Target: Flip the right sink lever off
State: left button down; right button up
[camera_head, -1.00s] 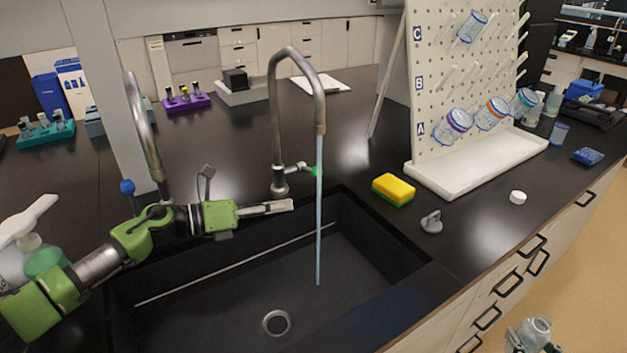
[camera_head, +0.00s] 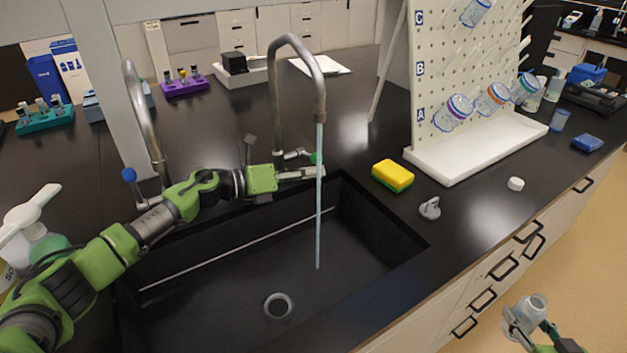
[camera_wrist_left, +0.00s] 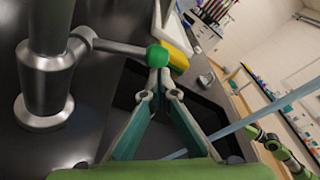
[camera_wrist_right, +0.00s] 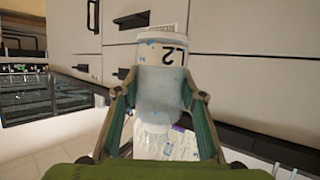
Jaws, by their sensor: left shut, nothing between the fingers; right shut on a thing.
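The right tap (camera_head: 277,110) stands behind the sink (camera_head: 245,285), and a stream of water (camera_head: 319,200) runs from its spout. Its metal lever (camera_head: 297,154) ends in a green knob (camera_head: 316,158). My left gripper (camera_head: 322,173) is shut and empty, its tips just beside the knob. In the left wrist view the green knob (camera_wrist_left: 158,55) is right at the fingertips (camera_wrist_left: 160,83); I cannot tell whether they touch. My right gripper (camera_wrist_right: 160,100) is shut on a translucent labelled jar (camera_wrist_right: 163,70), away from the sink at the lower right of the head view (camera_head: 533,304).
The left tap (camera_head: 143,120), with a blue-tipped lever (camera_head: 129,175), stands behind my left arm. A yellow-green sponge (camera_head: 393,176) and a grey stopper (camera_head: 430,208) lie right of the sink. A drying rack (camera_head: 470,155) with several jars stands behind them.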

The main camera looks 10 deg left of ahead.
pick_arm(q)
jog(key=shift+w+a+r, duration=0.1)
jog(key=shift+w, duration=0.05)
jog(key=shift+r, duration=0.2)
pick_arm(e)
jog(key=shift+r, duration=0.1)
